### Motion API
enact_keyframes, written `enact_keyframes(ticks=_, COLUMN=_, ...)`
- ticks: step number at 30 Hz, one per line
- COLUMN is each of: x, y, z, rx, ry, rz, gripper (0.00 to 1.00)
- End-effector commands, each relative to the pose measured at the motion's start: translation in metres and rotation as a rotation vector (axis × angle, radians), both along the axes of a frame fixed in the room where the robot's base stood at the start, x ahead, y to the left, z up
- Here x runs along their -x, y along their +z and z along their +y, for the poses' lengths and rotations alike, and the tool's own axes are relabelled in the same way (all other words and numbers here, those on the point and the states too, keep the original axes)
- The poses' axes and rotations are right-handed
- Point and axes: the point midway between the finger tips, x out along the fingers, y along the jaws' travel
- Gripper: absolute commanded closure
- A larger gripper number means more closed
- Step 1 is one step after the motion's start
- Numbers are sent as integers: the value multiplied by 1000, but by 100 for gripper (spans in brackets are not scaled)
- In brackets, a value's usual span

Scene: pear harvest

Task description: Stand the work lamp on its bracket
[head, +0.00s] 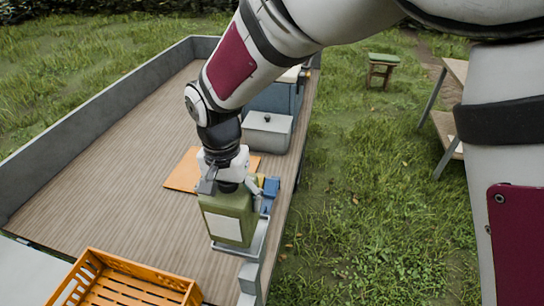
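A green box-shaped body with a pale front panel (229,227) stands or hangs upright at the right edge of the wagon bed; it may be the work lamp, but I cannot be sure. My gripper (228,186) points down right at its top. The fingertips are mostly hidden by the wrist and the green body, so whether they grip it is unclear. A grey ledge (256,243) on the wagon's side, possibly the bracket, lies just below and right of the green body. I cannot tell whether the two touch. A small blue part (271,187) shows behind it.
An orange mat (183,174) lies on the wagon's wooden bed (110,185). A grey lidded box (267,132) stands behind. An orange slatted crate (125,284) is at front left. A stool (382,68) and a wooden table (446,128) stand on the grass at right.

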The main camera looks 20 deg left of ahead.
Motion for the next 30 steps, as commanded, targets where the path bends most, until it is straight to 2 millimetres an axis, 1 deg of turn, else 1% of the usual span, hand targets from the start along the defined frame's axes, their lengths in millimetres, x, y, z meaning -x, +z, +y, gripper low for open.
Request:
enact_keyframes(ticks=5, x=-7, y=0, z=-2, rx=-2, ry=-1, rz=-1, gripper=78)
enact_keyframes(ticks=8, x=-17, y=-2, z=-7, rx=-2, ry=-2, rz=-2, gripper=78)
enact_keyframes(ticks=12, x=-16, y=-22, z=-7, rx=-1, ry=3, rz=0, gripper=78)
enact_keyframes(ticks=16, x=-16, y=-35, z=-6, rx=-1, ry=1, rz=0, gripper=78)
enact_keyframes(ticks=29, x=-14, y=-38, z=-6, rx=-2, ry=0, rz=-1, gripper=78)
enact_keyframes(ticks=30, x=-13, y=-38, z=-7, rx=0, ry=0, rz=1, gripper=10)
